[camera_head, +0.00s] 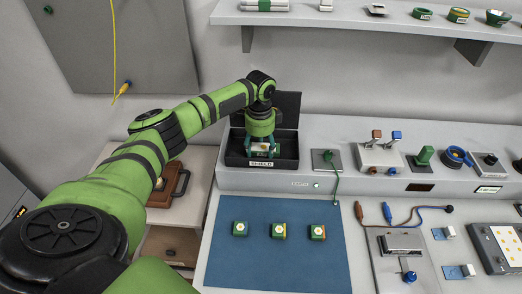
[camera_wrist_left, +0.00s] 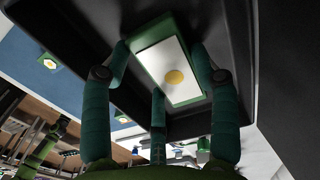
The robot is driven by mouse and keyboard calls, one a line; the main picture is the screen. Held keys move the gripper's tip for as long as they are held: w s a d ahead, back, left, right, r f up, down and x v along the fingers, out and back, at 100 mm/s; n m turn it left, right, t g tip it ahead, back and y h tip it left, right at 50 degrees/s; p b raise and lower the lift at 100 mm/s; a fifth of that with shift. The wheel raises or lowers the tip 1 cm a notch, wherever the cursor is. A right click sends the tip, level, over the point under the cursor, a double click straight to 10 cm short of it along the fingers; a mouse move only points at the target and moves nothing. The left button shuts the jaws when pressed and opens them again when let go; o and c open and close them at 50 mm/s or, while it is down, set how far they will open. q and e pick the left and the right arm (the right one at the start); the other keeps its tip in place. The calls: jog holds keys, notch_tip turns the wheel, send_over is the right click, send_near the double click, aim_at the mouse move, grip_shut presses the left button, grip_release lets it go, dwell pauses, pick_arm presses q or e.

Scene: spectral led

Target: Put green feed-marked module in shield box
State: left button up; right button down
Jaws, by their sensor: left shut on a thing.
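The black shield box (camera_head: 287,158), labelled SHIELD, stands with its lid up on the grey bench's raised back ledge. My left gripper (camera_head: 262,150) reaches down into it from above and is shut on a green module (camera_head: 260,143) with a pale face. In the left wrist view the module (camera_wrist_left: 153,65) shows a green rim, a white face and a yellow dot between my left fingers (camera_wrist_left: 165,75), with the box's dark walls around it. I cannot tell whether it touches the box floor. My right gripper is out of view.
Three small green modules (camera_head: 278,231) lie in a row on the blue mat (camera_head: 270,268) in front. Right of the box are a small plate (camera_head: 326,161) with a green cable and several fixtures. A wall shelf (camera_head: 350,20) hangs above. The mat's front is clear.

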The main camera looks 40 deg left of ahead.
aim_at(259, 149)
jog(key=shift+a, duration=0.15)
pick_arm(q)
jog(key=o, duration=0.8)
jog(key=shift+s+a+f, duration=0.1)
jog(key=shift+a, duration=0.05)
jog(key=o, duration=0.4)
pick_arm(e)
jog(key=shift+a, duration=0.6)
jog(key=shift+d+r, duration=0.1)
pick_arm(q)
jog(key=shift+r, duration=0.3)
notch_tip(259, 149, up, 6)
jog(key=shift+r+b, duration=0.1)
jog(key=shift+b, duration=1)
jog(key=shift+r, duration=0.55)
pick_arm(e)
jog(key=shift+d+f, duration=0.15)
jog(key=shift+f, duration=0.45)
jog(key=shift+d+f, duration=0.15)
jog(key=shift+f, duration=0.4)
